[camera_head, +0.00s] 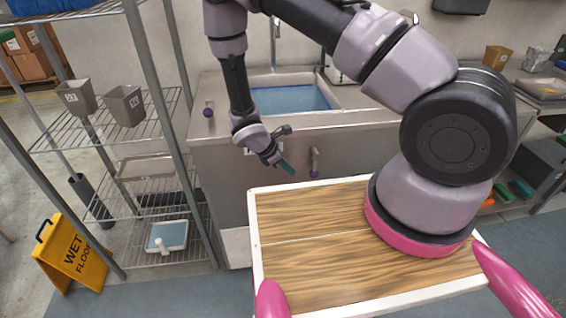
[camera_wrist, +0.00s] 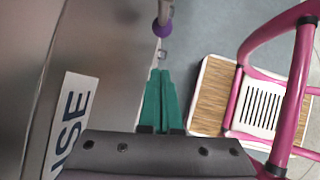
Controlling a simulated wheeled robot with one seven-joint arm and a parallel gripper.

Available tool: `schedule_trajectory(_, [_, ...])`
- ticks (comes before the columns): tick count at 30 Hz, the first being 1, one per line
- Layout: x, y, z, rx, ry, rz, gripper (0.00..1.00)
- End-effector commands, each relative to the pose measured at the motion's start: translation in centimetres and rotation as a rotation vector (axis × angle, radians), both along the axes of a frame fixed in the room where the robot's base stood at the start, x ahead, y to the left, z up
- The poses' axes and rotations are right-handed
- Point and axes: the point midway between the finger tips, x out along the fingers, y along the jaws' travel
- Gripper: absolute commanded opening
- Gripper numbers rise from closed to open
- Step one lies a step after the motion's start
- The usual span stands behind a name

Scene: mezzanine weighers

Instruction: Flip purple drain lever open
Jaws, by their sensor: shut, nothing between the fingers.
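The drain lever (camera_head: 314,160) is on the front panel of the sink, a short grey handle hanging roughly straight down with a purple knob at its lower end. Its purple knob (camera_wrist: 162,27) also shows at the top of the wrist view, just beyond my fingertips. My gripper (camera_head: 291,170) has teal fingers pressed together and empty. It is in front of the sink panel, a little left of the lever. In the wrist view a small gap shows between the fingertips (camera_wrist: 161,72) and the knob. The sink basin (camera_head: 335,95) holds blue water.
A second purple knob (camera_head: 208,112) is on the sink's left side. A wire shelf rack (camera_head: 100,198) with grey bins and a yellow wet-floor sign (camera_head: 72,255) stand at left. A lettered label (camera_wrist: 72,122) is on the steel panel.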

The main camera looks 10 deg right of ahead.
Motion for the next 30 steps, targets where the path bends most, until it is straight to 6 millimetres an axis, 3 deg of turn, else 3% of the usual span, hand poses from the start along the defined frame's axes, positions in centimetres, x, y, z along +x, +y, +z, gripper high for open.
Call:
schedule_trajectory(4, [0.3,-1.8,-2.6,-0.003,0.002,0.000,0.00])
schedule_trajectory(12, [1.1,-4.9,-3.0,0.000,0.000,0.000,0.00])
schedule_trajectory(30, [1.1,-5.4,-3.1,-0.016,0.000,0.000,0.00])
